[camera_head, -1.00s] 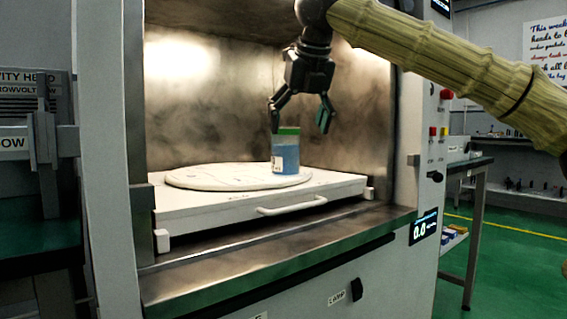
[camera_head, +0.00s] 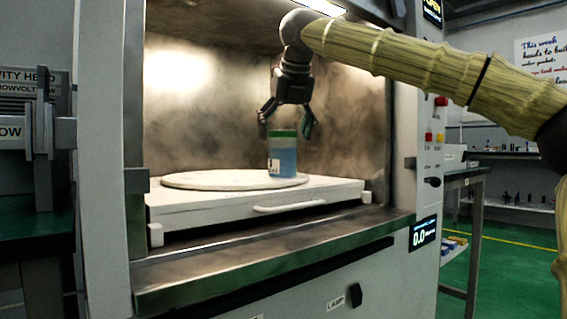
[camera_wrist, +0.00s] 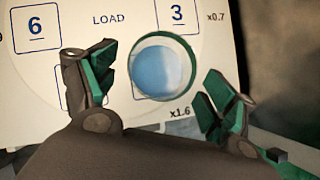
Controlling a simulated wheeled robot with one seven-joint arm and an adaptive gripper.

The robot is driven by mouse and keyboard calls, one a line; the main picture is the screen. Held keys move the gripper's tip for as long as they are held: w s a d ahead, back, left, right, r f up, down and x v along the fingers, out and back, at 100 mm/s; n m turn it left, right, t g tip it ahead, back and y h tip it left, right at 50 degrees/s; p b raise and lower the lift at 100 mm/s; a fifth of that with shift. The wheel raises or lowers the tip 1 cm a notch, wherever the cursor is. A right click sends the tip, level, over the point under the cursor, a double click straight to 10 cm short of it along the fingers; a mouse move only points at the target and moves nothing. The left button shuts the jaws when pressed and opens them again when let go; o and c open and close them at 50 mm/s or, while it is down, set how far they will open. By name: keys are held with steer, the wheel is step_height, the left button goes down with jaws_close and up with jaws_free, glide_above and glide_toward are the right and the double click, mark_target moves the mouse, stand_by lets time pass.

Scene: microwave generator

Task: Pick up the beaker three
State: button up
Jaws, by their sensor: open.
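The beaker (camera_head: 282,157) is a clear cylinder with blue contents, a green rim and a white label. It stands upright on the round white turntable plate (camera_head: 205,180) inside the chamber. In the wrist view the beaker (camera_wrist: 158,70) is seen from above, just below the printed number 3. My gripper (camera_head: 286,122) points down from above with its fingers open around the level of the beaker's rim. In the wrist view my gripper's (camera_wrist: 160,95) green-padded fingertips lie to the left and right of the beaker, with gaps visible.
The plate rests on a white tray with a front handle (camera_head: 290,207). The chamber's metal walls (camera_head: 200,100) enclose the back and sides. A metal ledge (camera_head: 270,258) runs along the front. The left of the plate is clear.

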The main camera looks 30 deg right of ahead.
steer(key=b+x, duration=0.2)
steer(key=x, duration=0.1)
steer(key=shift+w+f, duration=0.15)
steer(key=shift+f, duration=0.15)
steer(key=shift+c, duration=0.3)
steer(key=c, duration=1.3)
steer(key=shift+r, duration=0.1)
steer(key=shift+r+p, duration=0.75)
steer(key=shift+p, duration=0.2)
steer(key=s+r+p, duration=0.1)
steer(key=s+p, duration=0.2)
steer(key=s, duration=0.2)
steer(key=s+r+p, duration=0.1)
steer(key=s+p, duration=0.2)
steer(key=s, duration=0.2)
steer(key=s+r+p, duration=0.1)
steer(key=s+p, duration=0.2)
steer(key=s, duration=0.3)
steer(key=shift+a+r, duration=0.2)
steer(key=shift+a, duration=0.05)
